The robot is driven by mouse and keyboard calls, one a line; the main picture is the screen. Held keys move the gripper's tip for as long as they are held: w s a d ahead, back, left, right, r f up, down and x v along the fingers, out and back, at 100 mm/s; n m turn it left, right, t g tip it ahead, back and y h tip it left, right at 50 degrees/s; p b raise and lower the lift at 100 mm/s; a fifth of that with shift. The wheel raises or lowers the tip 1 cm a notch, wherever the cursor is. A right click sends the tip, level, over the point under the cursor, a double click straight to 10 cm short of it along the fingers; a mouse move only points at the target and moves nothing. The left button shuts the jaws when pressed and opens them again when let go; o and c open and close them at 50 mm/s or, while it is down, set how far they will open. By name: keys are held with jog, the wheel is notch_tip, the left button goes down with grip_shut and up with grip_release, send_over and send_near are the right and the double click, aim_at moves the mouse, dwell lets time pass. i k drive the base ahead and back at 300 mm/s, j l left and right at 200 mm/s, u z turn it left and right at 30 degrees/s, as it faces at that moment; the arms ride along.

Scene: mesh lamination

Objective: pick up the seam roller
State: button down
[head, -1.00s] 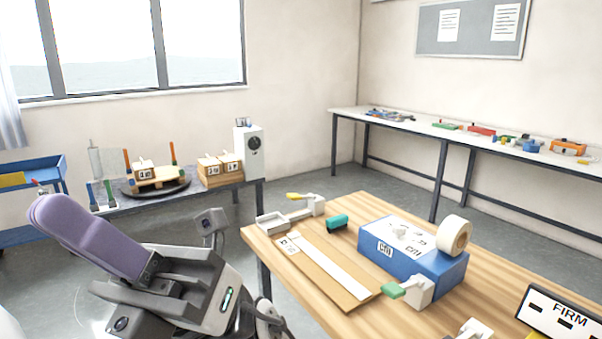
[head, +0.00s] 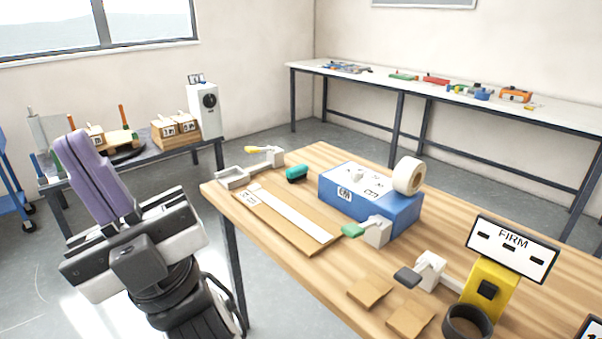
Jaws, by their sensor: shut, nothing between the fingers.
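The teal cylinder (head: 297,174) with a dark end, lying at the back of the wooden table, looks most like the seam roller; its details are too small to be sure. It lies between a white piece with a yellow lever (head: 266,152) and a blue box. My gripper (head: 77,140), with long purple fingers, is raised at the left, beyond the table's left edge. It is shut and empty, well apart from the teal cylinder.
On the wooden table (head: 270,268) are a brown board with a white strip (head: 290,215), the blue box (head: 395,212) with a tape roll (head: 408,176), green-lever (head: 376,233) and grey-lever (head: 428,272) pieces, and a FIRM sign (head: 512,246). A side table (head: 62,200) stands behind my arm.

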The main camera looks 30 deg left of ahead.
aim_at(295, 174)
jog(key=j+z, duration=0.15)
jog(key=j, duration=0.4)
jog(key=j+z, duration=0.15)
jog(key=j, duration=0.45)
jog(key=j+z, duration=0.1)
jog(key=j, duration=0.45)
jog(key=k+j+z, duration=0.15)
jog(key=j, duration=0.4)
jog(key=j+z, duration=0.15)
jog(key=j, duration=0.45)
jog(key=i+j, duration=0.15)
jog(key=i, duration=0.5)
jog(key=i+j, duration=0.1)
jog(key=i, duration=0.6)
jog(key=z, duration=0.05)
